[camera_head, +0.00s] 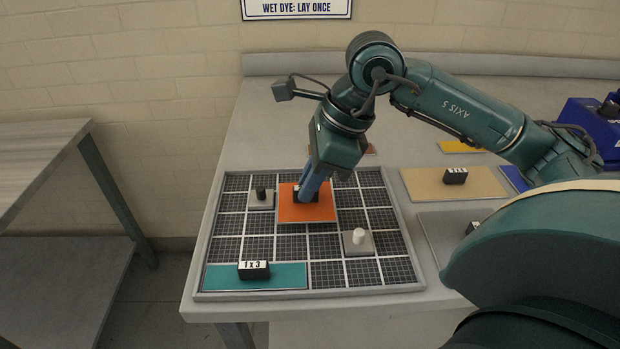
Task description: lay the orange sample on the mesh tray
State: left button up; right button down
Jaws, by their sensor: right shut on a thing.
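The orange sample (310,213) is a flat square held over the upper middle of the mesh tray (327,274). The tray is a dark gridded panel with white dividing lines and a grey rim. My right gripper (307,194) comes down from above and is shut on the dark block on top of the orange sample. The sample looks level; I cannot tell whether it touches the mesh or hangs just above it. My left gripper is not in view.
On the tray, a teal sample with a "1x3" block (254,270) fills the front left. A tan sample (480,185) lies on the table at right.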

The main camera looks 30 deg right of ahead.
jog(key=shift+f, duration=0.1)
dwell(0.7)
jog(key=shift+f+b, duration=0.75)
jog(key=shift+b, duration=0.35)
dwell(0.5)
jog(key=c, duration=1.4)
grip_release()
